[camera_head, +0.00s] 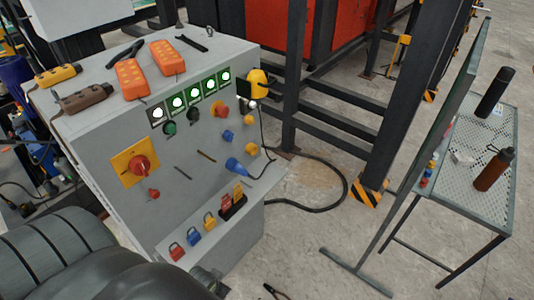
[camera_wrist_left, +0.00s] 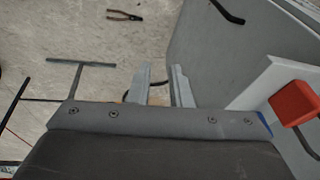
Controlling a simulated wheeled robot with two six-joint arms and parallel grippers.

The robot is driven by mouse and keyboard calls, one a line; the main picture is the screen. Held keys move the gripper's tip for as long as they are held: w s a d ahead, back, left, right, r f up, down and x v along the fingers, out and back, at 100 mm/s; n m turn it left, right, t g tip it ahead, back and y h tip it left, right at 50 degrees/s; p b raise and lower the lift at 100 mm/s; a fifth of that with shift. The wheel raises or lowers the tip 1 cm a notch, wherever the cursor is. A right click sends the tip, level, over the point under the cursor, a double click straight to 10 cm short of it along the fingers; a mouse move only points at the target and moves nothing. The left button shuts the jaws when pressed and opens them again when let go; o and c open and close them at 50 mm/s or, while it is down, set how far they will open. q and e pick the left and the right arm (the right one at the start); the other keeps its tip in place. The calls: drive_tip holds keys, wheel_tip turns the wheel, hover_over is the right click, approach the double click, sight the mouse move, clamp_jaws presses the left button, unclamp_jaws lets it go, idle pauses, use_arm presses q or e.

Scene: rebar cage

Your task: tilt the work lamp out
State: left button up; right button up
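A yellow and black fitting, which looks like the work lamp (camera_head: 258,82), is at the upper right edge of the grey control cabinet (camera_head: 95,140). Its dark square face points left, toward the row of green-lit buttons. My left arm fills the lower left of the head view. My left gripper's fingers (camera_wrist_left: 160,85) show in the left wrist view, apart with nothing between them. They are low, near the cabinet's front ledge and well below the lamp. The lamp is not in the left wrist view. My right gripper is in neither view.
Coloured padlocks (camera_head: 193,234) stand on the cabinet's front ledge; a red one (camera_wrist_left: 294,103) is close to my left gripper. Orange pendants (camera_head: 132,78) lie on top. A perforated table (camera_head: 470,150) with two bottles stands right. Pliers (camera_wrist_left: 125,16) lie on the floor.

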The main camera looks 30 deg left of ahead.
use_arm(q)
drive_tip(key=w+a+r+t+y+p, duration=0.1)
drive_tip(key=w+a+r+t, duration=0.15)
drive_tip(key=r, duration=0.45)
drive_tip(key=w+a+r+t, duration=0.1)
drive_tip(key=w+r, duration=0.3)
drive_tip(key=r, duration=0.2)
drive_tip(key=w+a+r+t+y+p, duration=0.1)
drive_tip(key=w+r, duration=0.3)
drive_tip(key=r, duration=0.3)
drive_tip(key=m+t+h, duration=0.4)
drive_tip(key=t+h, duration=0.1)
drive_tip(key=t, duration=0.6)
approach(273, 83)
drive_tip(key=s+a, duration=0.1)
drive_tip(key=s, duration=0.6)
drive_tip(key=shift+g, duration=0.25)
drive_tip(key=w+b, duration=0.1)
drive_tip(key=w, duration=0.5)
drive_tip(key=w+d+b, duration=0.1)
drive_tip(key=w, duration=0.4)
drive_tip(key=w+b, duration=0.1)
drive_tip(key=w, duration=0.5)
drive_tip(key=shift+w+d+r+b, duration=0.1)
drive_tip(key=shift+w+d+b, duration=0.15)
drive_tip(key=shift+w+b, duration=0.15)
drive_tip(key=shift+s, duration=0.1)
clamp_jaws()
